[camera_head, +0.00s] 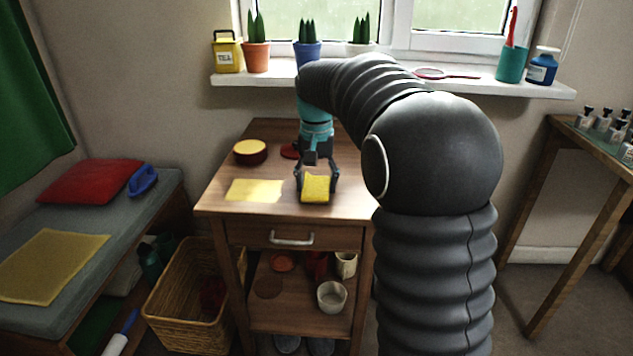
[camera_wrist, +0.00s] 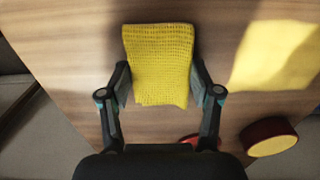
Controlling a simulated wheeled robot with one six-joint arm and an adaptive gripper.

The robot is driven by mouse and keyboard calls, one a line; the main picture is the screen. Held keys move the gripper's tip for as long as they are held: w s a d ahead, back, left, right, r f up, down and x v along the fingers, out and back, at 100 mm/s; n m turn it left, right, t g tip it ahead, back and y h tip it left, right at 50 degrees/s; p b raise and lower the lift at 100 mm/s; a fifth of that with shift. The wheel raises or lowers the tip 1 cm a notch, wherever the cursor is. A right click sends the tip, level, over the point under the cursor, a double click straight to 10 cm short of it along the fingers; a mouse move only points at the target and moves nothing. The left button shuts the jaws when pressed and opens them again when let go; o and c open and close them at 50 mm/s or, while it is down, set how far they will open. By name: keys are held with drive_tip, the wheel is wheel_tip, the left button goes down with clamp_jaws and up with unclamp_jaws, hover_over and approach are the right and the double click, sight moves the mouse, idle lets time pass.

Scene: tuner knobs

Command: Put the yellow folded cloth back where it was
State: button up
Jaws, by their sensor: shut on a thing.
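The yellow folded cloth (camera_head: 316,190) is a small textured yellow rectangle near the front edge of the wooden table (camera_head: 230,206). My gripper (camera_head: 317,182) points down over the table and is shut on the cloth. In the wrist view the cloth (camera_wrist: 160,50) sits between the two fingers of my gripper (camera_wrist: 162,78), one at each side edge. I cannot tell whether the cloth touches the tabletop or hangs just above it. A flat pale-yellow patch (camera_head: 255,190) lies on the table left of the cloth; it also shows in the wrist view (camera_wrist: 275,55).
A round dark-red tin with a yellow top (camera_head: 250,153) and a red item (camera_head: 290,151) are farther back on the table. A larger yellow cloth (camera_head: 50,265) lies flat on the bench at left. A wicker basket (camera_head: 185,325) stands beside the table. Potted plants line the windowsill.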

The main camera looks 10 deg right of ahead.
sight(316, 182)
drive_tip(key=shift+f, duration=0.1)
drive_tip(key=o, duration=1.1)
wheel_tip(316, 182, up, 12)
drive_tip(key=p, duration=0.2)
drive_tip(key=s+r+t, duration=0.1)
drive_tip(key=s, duration=0.6)
drive_tip(key=s+f+n+t, duration=0.1)
drive_tip(key=s+f, duration=0.3)
drive_tip(key=s, duration=0.3)
drive_tip(key=s+f+n+t, duration=0.1)
drive_tip(key=s+f, duration=0.3)
drive_tip(key=s, duration=0.4)
drive_tip(key=s+f+n+t, duration=0.1)
drive_tip(key=s+f, duration=0.3)
drive_tip(key=s, duration=0.4)
drive_tip(key=shift+s+f+n+t, duration=0.1)
drive_tip(key=shift+f+n+t, duration=0.25)
drive_tip(key=shift+t, duration=0.45)
